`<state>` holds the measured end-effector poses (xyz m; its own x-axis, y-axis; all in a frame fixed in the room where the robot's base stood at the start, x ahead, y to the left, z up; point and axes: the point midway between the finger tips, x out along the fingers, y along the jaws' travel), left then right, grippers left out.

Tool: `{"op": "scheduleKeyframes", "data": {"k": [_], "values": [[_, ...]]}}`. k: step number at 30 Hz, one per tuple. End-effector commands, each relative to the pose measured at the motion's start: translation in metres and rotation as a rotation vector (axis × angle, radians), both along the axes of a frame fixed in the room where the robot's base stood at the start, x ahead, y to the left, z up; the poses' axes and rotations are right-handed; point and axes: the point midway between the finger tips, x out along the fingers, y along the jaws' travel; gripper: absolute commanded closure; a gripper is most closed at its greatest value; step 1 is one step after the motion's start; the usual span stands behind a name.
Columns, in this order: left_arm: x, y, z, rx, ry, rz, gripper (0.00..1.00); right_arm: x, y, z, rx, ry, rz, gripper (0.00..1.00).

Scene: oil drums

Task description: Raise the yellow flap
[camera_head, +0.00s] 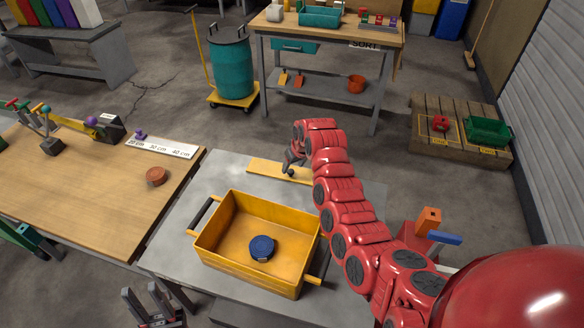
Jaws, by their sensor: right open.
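The yellow flap (264,169) appears as a flat yellow strip lying along the far part of the grey table, behind the yellow box. Its right end is hidden behind my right arm. My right gripper (290,166) is open at the flap's right part, close above it or touching it; I cannot tell which. A small dark knob-like thing shows by its fingers. My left gripper (146,302) is open and empty at the bottom left, low beside the grey table and far from the flap.
The yellow box (215,258) with a blue disc (262,247) inside stands on the grey table (172,243). An orange block (428,220) is right of my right arm.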

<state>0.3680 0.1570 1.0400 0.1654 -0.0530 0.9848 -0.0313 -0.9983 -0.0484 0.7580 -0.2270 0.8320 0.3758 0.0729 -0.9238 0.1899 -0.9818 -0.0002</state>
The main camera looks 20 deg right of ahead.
Motion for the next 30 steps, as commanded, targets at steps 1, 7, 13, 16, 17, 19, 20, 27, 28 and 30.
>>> {"op": "scheduleKeyframes", "data": {"k": [1, 7, 13, 16, 17, 19, 20, 27, 28, 30], "values": [[0.0, 0.0, 0.002, 0.0, 0.0, 0.0, 0.64, 0.001, 0.0, -0.005, -0.002, 0.005, 0.002, 0.38], [0.0, 0.0, 0.003, 0.0, 0.0, 0.0, 0.64, 0.008, 0.002, -0.021, -0.003, 0.004, 0.002, 0.38], [0.0, 0.0, 0.004, 0.0, 0.0, 0.0, 0.64, 0.011, 0.002, -0.028, -0.002, 0.003, 0.001, 0.38], [0.0, 0.0, 0.004, 0.0, 0.0, 0.0, 0.64, 0.011, 0.002, -0.029, -0.001, 0.001, 0.001, 0.38], [0.0, 0.0, 0.004, 0.0, 0.0, 0.0, 0.64, 0.011, 0.002, -0.029, -0.001, 0.001, 0.001, 0.38], [0.0, 0.0, 0.003, 0.0, 0.0, 0.0, 0.64, 0.011, 0.002, -0.029, -0.001, 0.001, 0.001, 0.38], [0.0, 0.0, 0.004, 0.0, 0.0, 0.0, 0.64, 0.012, 0.002, -0.029, -0.001, 0.001, 0.001, 0.38], [0.0, 0.0, 0.004, 0.0, 0.0, 0.0, 0.64, 0.011, 0.002, -0.029, -0.001, 0.001, 0.001, 0.67], [0.0, 0.0, 0.004, 0.0, 0.0, 0.0, 0.64, 0.011, 0.002, -0.029, -0.001, 0.001, 0.001, 0.72], [0.0, 0.0, 0.004, 0.0, 0.0, 0.0, 0.64, 0.011, 0.002, -0.029, -0.001, 0.001, 0.001, 0.85]]}}
